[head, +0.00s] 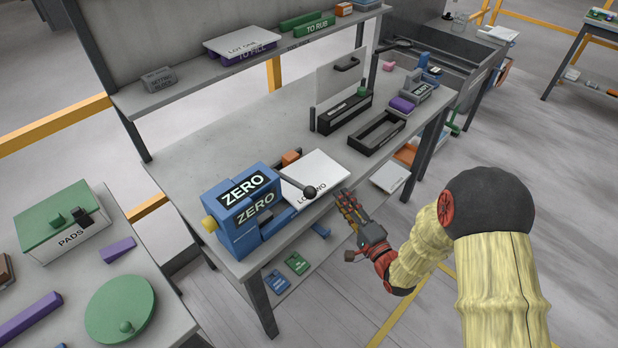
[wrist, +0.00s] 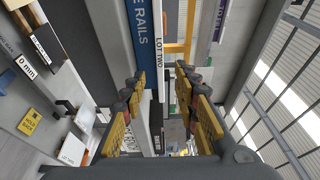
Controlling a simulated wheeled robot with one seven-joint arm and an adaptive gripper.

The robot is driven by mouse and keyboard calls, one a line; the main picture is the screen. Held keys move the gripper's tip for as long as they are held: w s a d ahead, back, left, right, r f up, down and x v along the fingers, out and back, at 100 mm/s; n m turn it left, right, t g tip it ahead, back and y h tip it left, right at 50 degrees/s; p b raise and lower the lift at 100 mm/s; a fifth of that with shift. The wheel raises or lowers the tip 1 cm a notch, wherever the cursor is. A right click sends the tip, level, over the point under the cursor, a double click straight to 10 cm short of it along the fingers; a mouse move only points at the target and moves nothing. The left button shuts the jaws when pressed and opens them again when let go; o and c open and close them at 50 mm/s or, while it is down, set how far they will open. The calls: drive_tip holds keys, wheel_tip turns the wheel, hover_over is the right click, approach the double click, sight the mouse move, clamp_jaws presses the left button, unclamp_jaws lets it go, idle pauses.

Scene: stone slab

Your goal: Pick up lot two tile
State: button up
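My gripper (head: 347,205) is at the bench's front edge, just off the tile's near right corner. In the wrist view my gripper (wrist: 161,75) is open, with nothing visibly held. I cannot tell whether the fingertips overlap the tile's edge.
An orange block (head: 290,157) sits behind. Black trays (head: 376,133) lie to the right. A lower shelf (head: 300,255) holds green and blue items.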

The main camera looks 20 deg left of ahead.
sight(334, 186)
drive_tip(key=x, duration=0.2)
drive_tip(key=b+x, duration=0.1)
drive_tip(key=x, duration=0.1)
drive_tip(key=b+x, duration=0.1)
drive_tip(key=x, duration=0.1)
drive_tip(key=shift+w+d, duration=0.35)
drive_tip(key=shift+d, duration=0.05)
drive_tip(key=shift+c, duration=1.2)
clamp_jaws()
